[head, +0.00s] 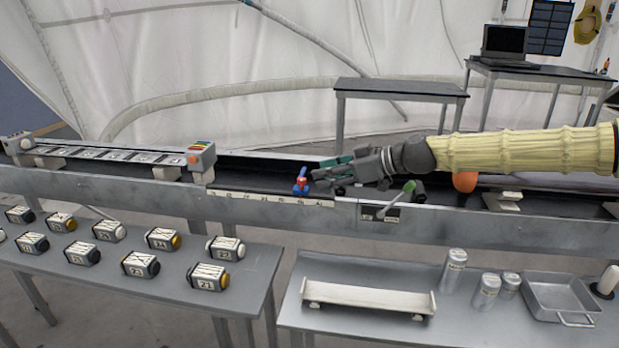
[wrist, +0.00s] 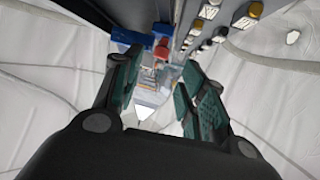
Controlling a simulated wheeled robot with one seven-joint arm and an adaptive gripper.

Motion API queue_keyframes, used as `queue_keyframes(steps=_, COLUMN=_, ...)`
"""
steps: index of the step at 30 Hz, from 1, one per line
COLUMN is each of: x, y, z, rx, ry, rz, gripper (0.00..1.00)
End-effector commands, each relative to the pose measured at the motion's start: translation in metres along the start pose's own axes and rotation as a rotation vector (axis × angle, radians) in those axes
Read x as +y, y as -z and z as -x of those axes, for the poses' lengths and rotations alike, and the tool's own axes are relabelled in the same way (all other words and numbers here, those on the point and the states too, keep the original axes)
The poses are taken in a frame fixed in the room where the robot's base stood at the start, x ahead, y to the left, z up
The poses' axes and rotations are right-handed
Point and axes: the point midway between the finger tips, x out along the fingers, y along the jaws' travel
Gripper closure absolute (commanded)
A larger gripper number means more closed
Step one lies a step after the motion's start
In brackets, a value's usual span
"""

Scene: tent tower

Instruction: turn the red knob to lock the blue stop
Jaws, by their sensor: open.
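The blue stop (head: 303,174) stands on the dark bed of the long rail, left of my gripper in the head view. The red knob (head: 299,184) sits low on the stop's front side. In the wrist view the red knob (wrist: 161,53) and the blue stop (wrist: 143,38) show near the top, beyond the fingertips. My gripper (head: 318,172) points left, just right of the stop. In the wrist view my gripper (wrist: 160,75) has its two green-padded fingers spread apart, with nothing held between them. I cannot tell from the head view whether a fingertip touches the stop.
The rail's front wall (head: 270,207) carries a numbered scale strip (head: 270,199) below the stop. A green-handled lever (head: 400,198) rises under my arm. A grey block (head: 201,158) with colored top stands left. Labeled canisters (head: 166,239) and a white tray (head: 368,298) lie on front tables.

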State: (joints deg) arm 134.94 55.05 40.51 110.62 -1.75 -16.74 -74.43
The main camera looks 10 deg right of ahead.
Motion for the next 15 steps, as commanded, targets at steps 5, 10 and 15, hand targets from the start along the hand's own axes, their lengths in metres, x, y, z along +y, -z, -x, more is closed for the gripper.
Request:
queue_keyframes(steps=5, x=0.000, y=-0.002, z=-0.026, rx=-0.003, ry=0.002, rz=-0.002, gripper=0.59)
queue_keyframes(steps=10, x=0.000, y=-0.002, z=-0.043, rx=-0.002, ry=0.000, rz=-0.003, gripper=0.59)
queue_keyframes(steps=15, x=0.001, y=-0.001, z=-0.052, rx=-0.001, ry=-0.001, rz=-0.002, gripper=0.59)
